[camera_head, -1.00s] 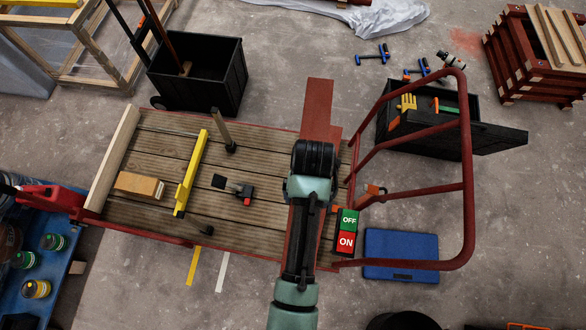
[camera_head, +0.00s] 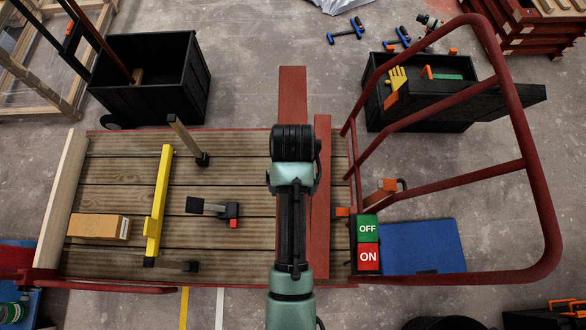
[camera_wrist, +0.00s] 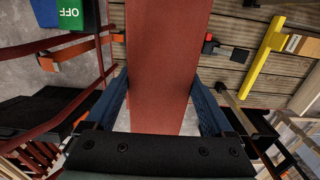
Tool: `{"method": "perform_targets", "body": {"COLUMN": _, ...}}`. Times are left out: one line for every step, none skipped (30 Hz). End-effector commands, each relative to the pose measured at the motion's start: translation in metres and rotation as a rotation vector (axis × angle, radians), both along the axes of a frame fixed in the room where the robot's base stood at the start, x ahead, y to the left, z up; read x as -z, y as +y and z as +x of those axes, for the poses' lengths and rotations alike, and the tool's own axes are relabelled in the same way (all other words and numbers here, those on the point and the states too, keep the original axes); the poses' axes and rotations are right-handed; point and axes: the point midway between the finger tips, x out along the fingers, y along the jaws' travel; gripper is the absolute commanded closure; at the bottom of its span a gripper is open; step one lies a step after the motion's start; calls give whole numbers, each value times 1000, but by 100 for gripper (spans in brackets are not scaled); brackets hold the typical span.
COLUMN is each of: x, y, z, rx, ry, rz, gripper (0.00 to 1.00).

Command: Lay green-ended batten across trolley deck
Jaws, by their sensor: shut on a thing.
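My gripper (camera_wrist: 165,115) is shut on a red-brown batten (camera_wrist: 168,55), which runs between its blue fingers in the wrist view. In the head view my arm covers most of this batten; one stretch (camera_head: 292,95) juts past the far edge of the trolley deck (camera_head: 110,172). A second red-brown length (camera_head: 321,200) shows just right of my arm, over the right part of the deck. I cannot tell whether it rests on the boards. No green end shows on either. The gap between the held batten and the deck is unclear.
A yellow bar (camera_head: 158,205), a cardboard-coloured box (camera_head: 98,227) and clamps (camera_head: 215,210) occupy the deck's left and middle. A red tubular handle (camera_head: 520,110) rises at the right, near an OFF/ON switch box (camera_head: 367,242). Black bins (camera_head: 150,80) stand beyond.

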Motion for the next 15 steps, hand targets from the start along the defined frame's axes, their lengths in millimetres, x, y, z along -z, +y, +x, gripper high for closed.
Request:
{"method": "perform_targets", "body": {"x": 23, "y": 0, "z": 3, "rx": 0, "ry": -7, "rz": 0, "gripper": 100}}
{"method": "perform_targets", "body": {"x": 30, "y": 0, "z": 3, "rx": 0, "ry": -7, "rz": 0, "gripper": 100}}
{"method": "perform_targets", "body": {"x": 39, "y": 0, "z": 3, "rx": 0, "ry": -7, "rz": 0, "gripper": 100}}
{"method": "perform_targets", "body": {"x": 45, "y": 0, "z": 4, "rx": 0, "ry": -7, "rz": 1, "gripper": 100}}
{"method": "perform_targets", "body": {"x": 52, "y": 0, "z": 4, "rx": 0, "ry": -7, "rz": 1, "gripper": 100}}
{"method": "perform_targets", "body": {"x": 61, "y": 0, "z": 4, "rx": 0, "ry": -7, "rz": 1, "gripper": 100}}
{"method": "perform_targets", "body": {"x": 67, "y": 0, "z": 5, "rx": 0, "ry": -7, "rz": 1, "gripper": 100}}
{"method": "perform_targets", "body": {"x": 74, "y": 0, "z": 5, "rx": 0, "ry": -7, "rz": 1, "gripper": 100}}
{"method": "perform_targets", "body": {"x": 83, "y": 0, "z": 5, "rx": 0, "ry": -6, "rz": 0, "gripper": 100}}
{"method": "perform_targets", "body": {"x": 90, "y": 0, "z": 5, "rx": 0, "ry": -6, "rz": 0, "gripper": 100}}
{"method": "perform_targets", "body": {"x": 96, "y": 0, "z": 6, "rx": 1, "ry": -7, "rz": 0, "gripper": 100}}
{"method": "perform_targets", "body": {"x": 105, "y": 0, "z": 6, "rx": 1, "ry": -7, "rz": 0, "gripper": 100}}
{"method": "perform_targets", "body": {"x": 112, "y": 0, "z": 6, "rx": 1, "ry": -7, "rz": 0, "gripper": 100}}
{"method": "perform_targets", "body": {"x": 118, "y": 0, "z": 7, "rx": 1, "ry": -7, "rz": 0, "gripper": 100}}
{"method": "perform_targets", "body": {"x": 127, "y": 0, "z": 7, "rx": 1, "ry": -7, "rz": 0, "gripper": 100}}
